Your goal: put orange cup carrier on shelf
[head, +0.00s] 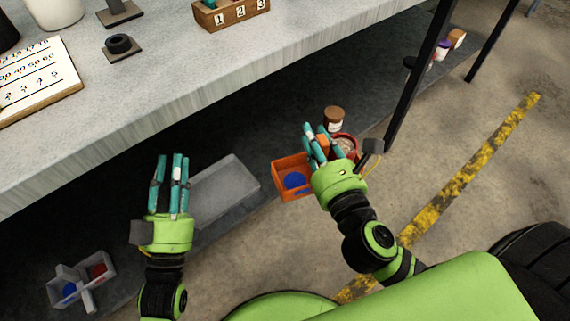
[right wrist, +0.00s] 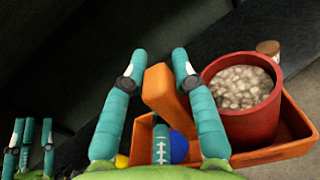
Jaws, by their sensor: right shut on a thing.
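The orange cup carrier (head: 279,182) is at my right gripper (head: 314,135), by the low shelf's front edge in the head view. In the right wrist view its upright orange handle (right wrist: 158,90) stands between the fingers of my right gripper (right wrist: 154,66), which is shut on it. A red cup of pale grain (right wrist: 240,112) sits in its right compartment, and a blue round thing (right wrist: 179,147) lies in the left one. I cannot tell whether the carrier touches the shelf (head: 213,236). My left gripper (head: 173,160) is open and empty, with fingers extended, left of a grey tray.
The grey tray (head: 256,183) lies on the low shelf. A brown-lidded jar (head: 334,118) stands behind the carrier. A grey carrier (head: 55,276) with blue and red contents is at lower left. The tabletop (head: 190,70) overhangs the shelf, and a black table leg (head: 411,85) stands to the right.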

